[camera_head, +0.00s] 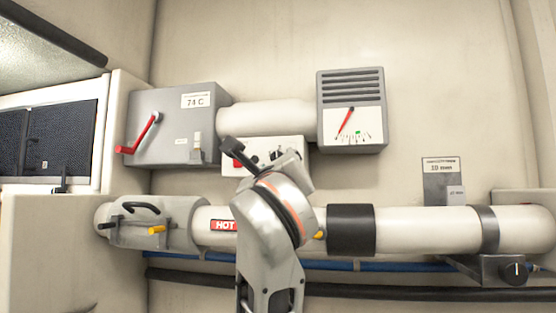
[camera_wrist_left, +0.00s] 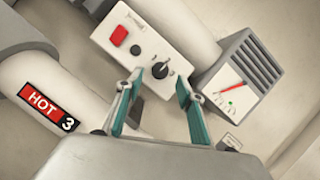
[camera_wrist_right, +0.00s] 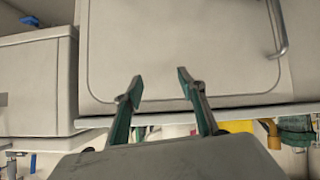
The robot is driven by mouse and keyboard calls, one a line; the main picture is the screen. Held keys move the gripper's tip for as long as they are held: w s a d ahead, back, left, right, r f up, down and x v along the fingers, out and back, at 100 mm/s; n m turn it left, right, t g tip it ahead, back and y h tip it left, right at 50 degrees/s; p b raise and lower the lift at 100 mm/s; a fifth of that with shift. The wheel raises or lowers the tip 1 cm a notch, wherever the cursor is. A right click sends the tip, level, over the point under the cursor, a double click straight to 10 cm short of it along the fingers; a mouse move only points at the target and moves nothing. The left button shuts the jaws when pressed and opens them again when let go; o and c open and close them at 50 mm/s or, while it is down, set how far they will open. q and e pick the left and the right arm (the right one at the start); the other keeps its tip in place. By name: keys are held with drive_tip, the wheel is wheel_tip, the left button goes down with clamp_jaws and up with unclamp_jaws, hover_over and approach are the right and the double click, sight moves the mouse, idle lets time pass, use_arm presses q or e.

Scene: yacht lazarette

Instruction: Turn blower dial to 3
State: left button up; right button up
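The blower dial (camera_wrist_left: 160,70) is a black knob on a white control box (camera_wrist_left: 152,38). The box also carries a red square button (camera_wrist_left: 118,36) and a small dark knob (camera_wrist_left: 135,49). The dial's numbers are too small to read. My left gripper (camera_wrist_left: 158,82) is open, with its fingertips either side of the dial in the left wrist view; I cannot tell if they touch it. In the head view my left arm hides much of the white box (camera_head: 291,143). My right gripper (camera_wrist_right: 160,76) is open and empty, away from the dial, facing a pale cabinet panel.
A grey meter (camera_head: 350,112) with a red needle is right of the box. A grey unit (camera_head: 170,125) with a red lever and "74 C" label is left. A white pipe marked HOT (camera_head: 420,230) runs below. A metal handle (camera_wrist_right: 278,30) is near my right gripper's panel.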

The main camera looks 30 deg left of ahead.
use_arm(q)
drive_tip(key=shift+x, duration=2)
clamp_jaws()
